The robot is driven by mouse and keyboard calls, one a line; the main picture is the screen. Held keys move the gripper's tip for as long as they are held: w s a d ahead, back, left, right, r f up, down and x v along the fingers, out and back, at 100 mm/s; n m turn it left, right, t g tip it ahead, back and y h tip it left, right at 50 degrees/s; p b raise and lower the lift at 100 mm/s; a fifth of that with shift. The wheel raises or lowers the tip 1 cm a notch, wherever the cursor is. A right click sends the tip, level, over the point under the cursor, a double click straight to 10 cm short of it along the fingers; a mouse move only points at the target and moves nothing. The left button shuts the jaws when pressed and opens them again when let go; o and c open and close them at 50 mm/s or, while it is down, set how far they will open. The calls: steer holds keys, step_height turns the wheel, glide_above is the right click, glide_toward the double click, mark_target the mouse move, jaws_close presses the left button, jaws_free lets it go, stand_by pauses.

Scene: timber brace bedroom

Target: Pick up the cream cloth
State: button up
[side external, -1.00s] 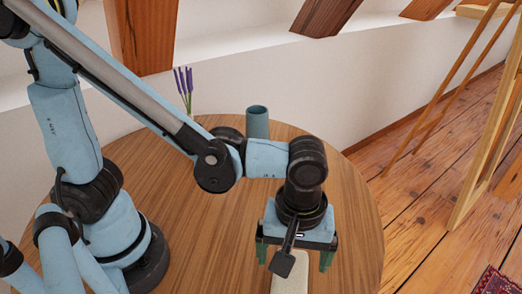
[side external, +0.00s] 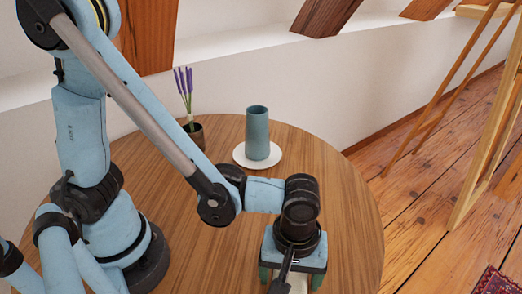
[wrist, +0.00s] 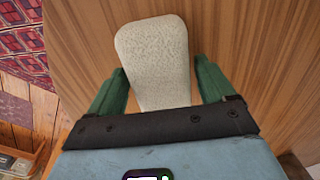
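The cream cloth (wrist: 153,55) looks like a folded, rounded, speckled pad on the wooden table. In the wrist view it lies between the two green fingers of my gripper (wrist: 160,68), running from beyond the fingertips back under the dark gripper bar, which hides its near end. The fingers are spread, one along each long side of the cloth. Whether they touch it I cannot tell. In the side view my gripper (side external: 290,279) points down at the table's front, and only a small part of the cloth (side external: 299,285) shows beneath it.
A teal cup (side external: 257,134) stands on a white saucer (side external: 239,155) at the back of the round table (side external: 340,190). A dark pot (side external: 197,135) with purple flowers stands left of it, behind my arm. The table's right side is clear.

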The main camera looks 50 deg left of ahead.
mark_target(291, 273)
steer(key=c, duration=0.8)
steer(key=shift+c, duration=0.2)
steer(key=shift+r, duration=0.1)
steer(key=shift+r, duration=4.9)
